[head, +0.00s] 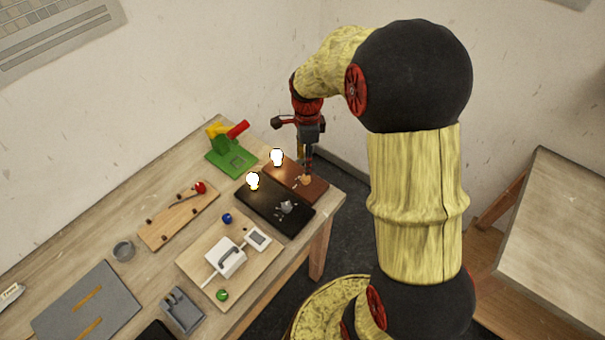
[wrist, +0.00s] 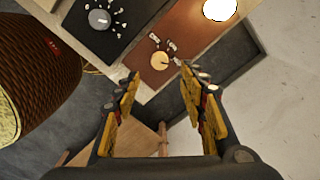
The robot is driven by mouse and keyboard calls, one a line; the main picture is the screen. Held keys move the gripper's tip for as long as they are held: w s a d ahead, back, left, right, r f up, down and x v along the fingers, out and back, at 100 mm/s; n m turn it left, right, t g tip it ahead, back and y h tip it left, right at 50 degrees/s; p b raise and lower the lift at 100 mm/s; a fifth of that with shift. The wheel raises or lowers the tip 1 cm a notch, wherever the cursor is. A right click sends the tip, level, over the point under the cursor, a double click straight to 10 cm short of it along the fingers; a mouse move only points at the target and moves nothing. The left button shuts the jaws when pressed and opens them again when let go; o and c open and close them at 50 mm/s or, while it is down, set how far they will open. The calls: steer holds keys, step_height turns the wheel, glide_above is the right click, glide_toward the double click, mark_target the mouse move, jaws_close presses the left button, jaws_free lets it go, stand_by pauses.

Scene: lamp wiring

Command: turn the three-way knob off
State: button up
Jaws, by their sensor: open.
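A tan round knob (wrist: 159,62) with a few white marks beside it sits on a reddish-brown board (wrist: 192,32); I take it for the three-way knob. It also shows in the head view (head: 305,180), just below my gripper. The lit bulb (head: 277,157) on that board glows white. My gripper (wrist: 160,76) is open and empty, pointing down above the board's end. In the wrist view the knob appears between and beyond its fingertips. My gripper (head: 308,168) looks close to the knob in the head view, but I cannot tell whether it touches. The knob's setting is too small to read.
Beside it lies a black board (head: 262,207) with a grey knob (head: 286,207), several marks and another lit bulb (head: 253,181). A green stand (head: 232,158) with a red lever is behind. The table's right edge is close. A second table (head: 560,240) stands right.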

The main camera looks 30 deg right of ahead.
mark_target(306, 177)
steer(key=shift+f, duration=0.6)
step_height(306, 177, down, 7)
steer(key=shift+r+b, duration=0.2)
steer(key=shift+b, duration=0.6)
steer(key=shift+c, duration=1.3)
steer(key=c, duration=0.7)
jaws_close()
